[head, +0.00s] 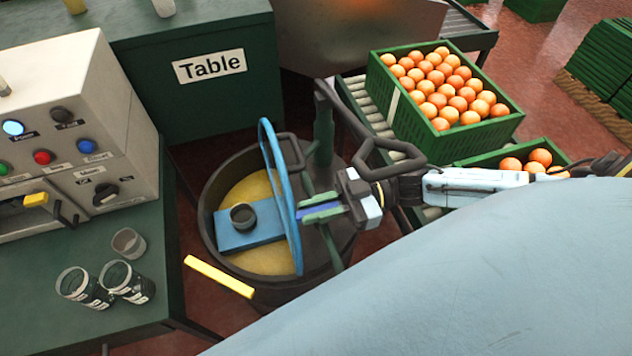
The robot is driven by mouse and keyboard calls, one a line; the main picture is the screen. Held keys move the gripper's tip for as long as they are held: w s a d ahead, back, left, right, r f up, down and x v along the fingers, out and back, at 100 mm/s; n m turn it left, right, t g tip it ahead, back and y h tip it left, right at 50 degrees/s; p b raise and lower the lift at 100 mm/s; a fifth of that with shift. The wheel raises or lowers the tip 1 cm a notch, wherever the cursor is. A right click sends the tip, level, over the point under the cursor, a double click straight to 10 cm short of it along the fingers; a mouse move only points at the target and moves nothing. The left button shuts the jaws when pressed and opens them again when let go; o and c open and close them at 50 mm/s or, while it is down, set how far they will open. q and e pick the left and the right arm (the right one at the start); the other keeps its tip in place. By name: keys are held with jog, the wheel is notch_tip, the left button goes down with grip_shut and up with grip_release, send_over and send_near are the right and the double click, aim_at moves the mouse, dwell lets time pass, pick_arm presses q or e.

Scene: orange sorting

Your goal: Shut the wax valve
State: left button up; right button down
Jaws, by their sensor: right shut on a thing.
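A large blue handwheel (268,150), seen nearly edge-on, stands upright over a dark round tub (214,240) with yellow contents (250,188). I take this wheel to be the wax valve; no label on it shows. My right gripper (316,210) comes in from the right, with its green fingers at the right side of the wheel's rim. It is shut on the wheel, with a blue piece between the fingers. The fingers partly hide the exact grip. My left gripper does not show.
A yellow bar (218,276) shows at the tub's front left. A control box (120,110) and several cups (128,242) stand on the green bench at left. An orange-filled crate (498,130) sits on rollers behind my right arm. The labelled table (240,107) stands behind.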

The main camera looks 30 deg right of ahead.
jog(key=c, duration=1.6)
grip_release()
jog(key=shift+c, duration=0.2)
jog(key=shift+d, duration=0.15)
jog(key=v, duration=1.3)
